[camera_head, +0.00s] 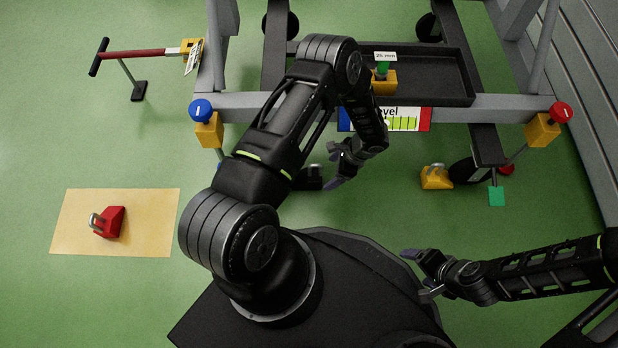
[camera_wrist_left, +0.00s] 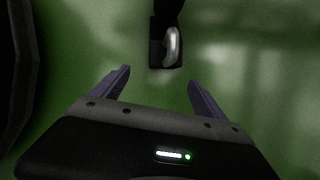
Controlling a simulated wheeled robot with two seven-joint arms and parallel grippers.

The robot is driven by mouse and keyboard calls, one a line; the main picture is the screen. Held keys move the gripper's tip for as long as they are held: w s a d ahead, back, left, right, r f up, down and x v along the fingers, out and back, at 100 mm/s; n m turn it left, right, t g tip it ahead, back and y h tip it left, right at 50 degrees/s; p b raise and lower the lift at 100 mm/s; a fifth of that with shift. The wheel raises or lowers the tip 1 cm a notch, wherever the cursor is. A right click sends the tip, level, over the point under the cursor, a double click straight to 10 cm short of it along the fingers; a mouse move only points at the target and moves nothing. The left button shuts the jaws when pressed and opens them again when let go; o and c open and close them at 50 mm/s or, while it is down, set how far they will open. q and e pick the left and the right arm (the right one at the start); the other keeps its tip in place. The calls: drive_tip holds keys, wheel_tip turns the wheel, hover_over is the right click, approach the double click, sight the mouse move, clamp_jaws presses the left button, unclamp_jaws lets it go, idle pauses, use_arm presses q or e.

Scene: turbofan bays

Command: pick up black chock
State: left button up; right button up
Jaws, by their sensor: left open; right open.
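The black chock (camera_head: 308,180) sits on the green floor near the frame of the stand, partly hidden behind my left arm in the head view. In the left wrist view the black chock (camera_wrist_left: 157,52) with its silver handle lies ahead, beyond the fingertips. My left gripper (camera_head: 339,168) is open and empty, just right of the chock in the head view; the left wrist view shows its two fingers (camera_wrist_left: 158,85) apart with only floor between them. My right gripper (camera_head: 415,272) is open and empty at the lower right, away from the chock.
A red chock (camera_head: 110,222) stands on a tan mat (camera_head: 155,215) at the left. A yellow chock (camera_head: 436,178) stands by a black wheel at the right. A grey wheeled stand (camera_head: 460,103) with a black tray spans the back.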

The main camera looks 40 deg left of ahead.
sight(310, 175)
use_arm(q)
drive_tip(key=shift+s+a, duration=0.4)
drive_tip(key=shift+a, duration=0.5)
drive_tip(key=shift+s+a, duration=0.4)
drive_tip(key=shift+a, duration=0.45)
drive_tip(key=shift+s+a, duration=0.1)
drive_tip(key=shift+a, duration=0.05)
drive_tip(key=b+x, duration=0.1)
drive_tip(key=x, duration=0.1)
drive_tip(key=b+x, duration=0.1)
drive_tip(key=x, duration=0.2)
drive_tip(key=shift+s+a+b, duration=0.25)
drive_tip(key=shift+a+b, duration=0.15)
clamp_jaws()
